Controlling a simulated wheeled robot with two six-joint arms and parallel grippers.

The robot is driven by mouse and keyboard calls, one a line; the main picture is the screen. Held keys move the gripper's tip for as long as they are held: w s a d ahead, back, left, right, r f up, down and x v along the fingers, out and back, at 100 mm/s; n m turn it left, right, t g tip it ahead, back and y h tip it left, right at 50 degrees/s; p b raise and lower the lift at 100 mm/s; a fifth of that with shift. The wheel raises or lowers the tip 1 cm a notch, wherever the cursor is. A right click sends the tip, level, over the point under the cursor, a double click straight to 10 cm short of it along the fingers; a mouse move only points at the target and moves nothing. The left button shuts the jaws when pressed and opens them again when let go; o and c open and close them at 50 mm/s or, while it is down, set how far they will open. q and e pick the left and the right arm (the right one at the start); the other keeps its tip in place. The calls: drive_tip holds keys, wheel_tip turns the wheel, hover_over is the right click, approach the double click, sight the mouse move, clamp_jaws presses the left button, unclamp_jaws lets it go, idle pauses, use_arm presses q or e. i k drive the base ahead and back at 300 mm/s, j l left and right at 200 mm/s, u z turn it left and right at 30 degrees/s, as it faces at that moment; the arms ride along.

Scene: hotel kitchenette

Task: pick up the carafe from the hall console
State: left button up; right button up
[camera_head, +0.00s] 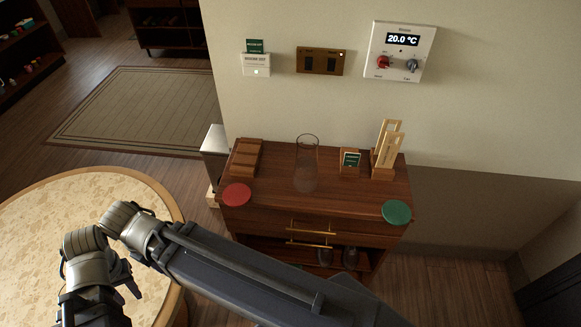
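The carafe (306,168) is clear glass and stands upright on top of the wooden hall console (290,207), near the middle. Its outline is faint against the wall and wood. Nothing is touching it. A jointed grey arm of mine crosses the lower left of the view, in front of and below the console.
On the console are a red disc (237,194), a green disc (397,212), a wooden tray (246,157), a small green sign (350,161) and a wooden holder (387,152). A round table (75,205) stands at left. A thermostat panel (400,52) hangs above.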

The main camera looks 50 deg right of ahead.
sight(305, 180)
drive_tip(key=z, duration=1.8)
drive_tip(key=k+u, duration=0.15)
drive_tip(key=u, duration=0.2)
drive_tip(key=k+u, duration=0.15)
drive_tip(key=u, duration=0.2)
drive_tip(key=k+j+u, duration=0.15)
drive_tip(key=u, duration=0.15)
